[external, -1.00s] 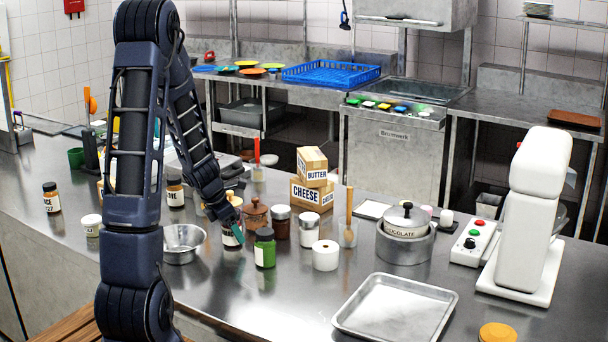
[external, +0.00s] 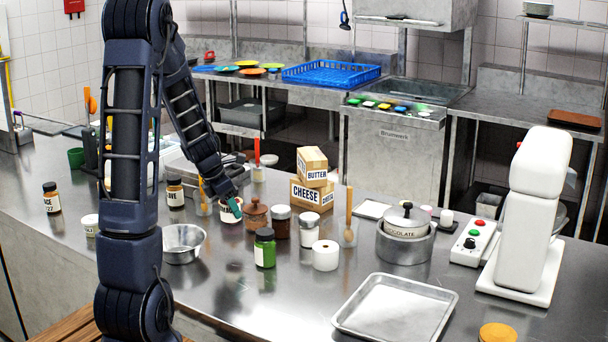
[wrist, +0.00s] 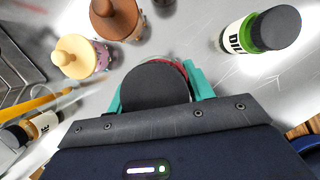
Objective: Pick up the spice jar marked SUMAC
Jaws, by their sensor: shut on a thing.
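My gripper (external: 234,197) is shut on a dark-lidded jar (external: 230,212) with a white label, held raised above the steel counter (external: 215,290). In the wrist view the jar's round black lid (wrist: 155,84) sits between the teal fingers of my gripper (wrist: 158,88), with a bit of red showing at its edge. The word SUMAC is not legible in either view; the label is largely hidden by the gripper and the lid.
A green jar (external: 265,250), marked DIL... in the wrist view (wrist: 235,35), stands nearby. An empty tray (external: 345,318) lies right.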

